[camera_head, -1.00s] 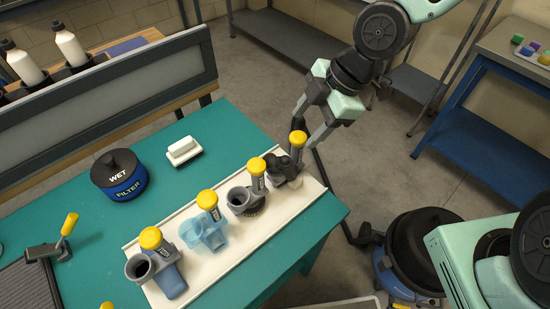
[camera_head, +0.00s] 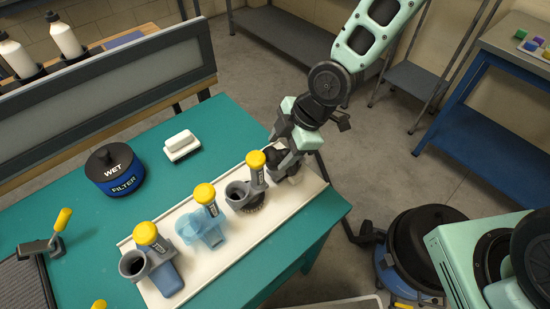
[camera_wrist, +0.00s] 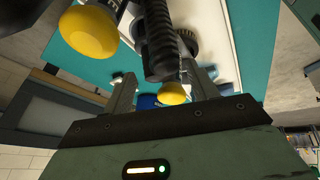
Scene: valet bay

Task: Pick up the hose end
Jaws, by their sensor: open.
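The black ribbed hose (camera_wrist: 158,38) comes into the wrist view from the top, and its dark end lies between the two fingers of my gripper (camera_wrist: 165,88). The fingers stand apart on either side of it; I cannot tell whether either touches. In the head view my gripper (camera_head: 283,154) is down at the far right end of the white tray (camera_head: 218,262), over the dark hose end (camera_head: 276,160). A yellow knob (camera_wrist: 90,32) is close by at the left in the wrist view.
Several yellow-knobbed fittings stand along the tray, the nearest (camera_head: 256,172) just left of my gripper. A blue filter tub (camera_head: 118,172) and a white brush (camera_head: 181,145) are on the green table (camera_head: 225,128). A vacuum (camera_head: 425,250) stands on the floor at right.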

